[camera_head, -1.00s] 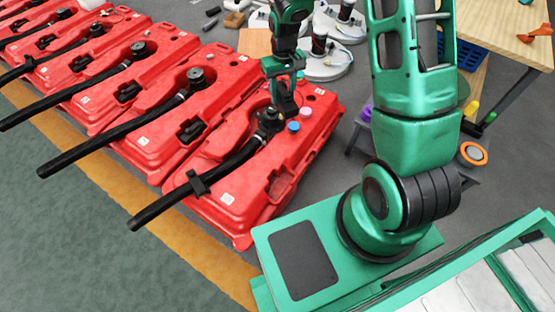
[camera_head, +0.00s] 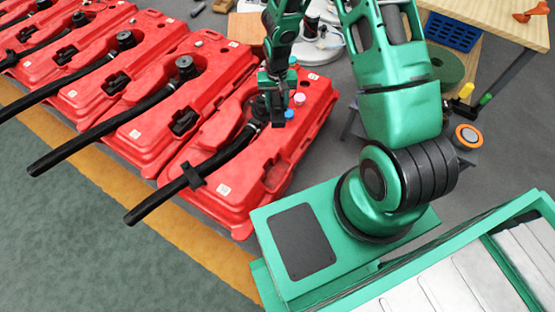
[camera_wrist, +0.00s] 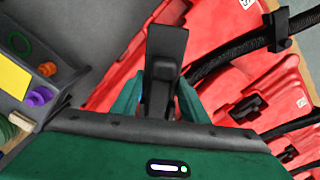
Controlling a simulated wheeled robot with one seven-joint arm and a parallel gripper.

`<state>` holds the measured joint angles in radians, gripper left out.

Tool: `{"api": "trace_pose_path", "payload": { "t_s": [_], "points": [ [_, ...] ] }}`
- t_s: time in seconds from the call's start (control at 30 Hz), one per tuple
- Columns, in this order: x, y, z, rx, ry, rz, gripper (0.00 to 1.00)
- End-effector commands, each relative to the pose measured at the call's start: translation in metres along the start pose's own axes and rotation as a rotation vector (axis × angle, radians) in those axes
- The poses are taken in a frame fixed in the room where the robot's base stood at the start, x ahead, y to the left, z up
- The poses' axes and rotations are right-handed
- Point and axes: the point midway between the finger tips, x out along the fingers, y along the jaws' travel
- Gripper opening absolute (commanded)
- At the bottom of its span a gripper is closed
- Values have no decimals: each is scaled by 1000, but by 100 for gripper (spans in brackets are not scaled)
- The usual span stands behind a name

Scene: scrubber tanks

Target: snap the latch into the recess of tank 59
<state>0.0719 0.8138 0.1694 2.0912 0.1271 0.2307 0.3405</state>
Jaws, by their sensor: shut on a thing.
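My gripper (camera_head: 275,118) hangs over the nearest red tank (camera_head: 225,190), beside its black hose fitting. In the wrist view, my green gripper fingers (camera_wrist: 158,100) are shut on a black latch (camera_wrist: 166,45), which stands out beyond the fingertips. In the head view the latch is hard to tell from the dark gripper. The nearest tank has a dark recess (camera_head: 272,172) in its top, apart from the gripper and nearer the front. I cannot read a tank number.
A black hose (camera_head: 165,200) with a clip runs off the tank's front. Pink and blue caps (camera_head: 289,113) sit close to the gripper. More red tanks stand in a row at left, with black latches (camera_head: 183,121) in their recesses. A wooden table (camera_head: 490,20) stands at back right.

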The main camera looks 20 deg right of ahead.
Motion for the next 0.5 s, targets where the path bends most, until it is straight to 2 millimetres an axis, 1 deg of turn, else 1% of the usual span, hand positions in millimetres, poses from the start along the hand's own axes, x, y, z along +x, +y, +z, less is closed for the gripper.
{"api": "trace_pose_path", "payload": {
  "t_s": [0.03,0.07,0.1,0.17,0.2,0.27,0.3,0.4,0.5],
  "points": [
    [24,-2,8,46,-8,3,13],
    [36,-3,11,77,-7,3,13],
    [52,-4,16,118,-7,3,13],
    [76,-6,24,178,-8,3,13],
    [91,-7,30,220,-8,3,13],
    [114,-8,40,281,-7,3,13],
    [129,-8,48,321,-7,3,13],
    [163,-8,66,416,-6,4,13],
    [191,-8,83,496,-5,3,13]
  ]
}}
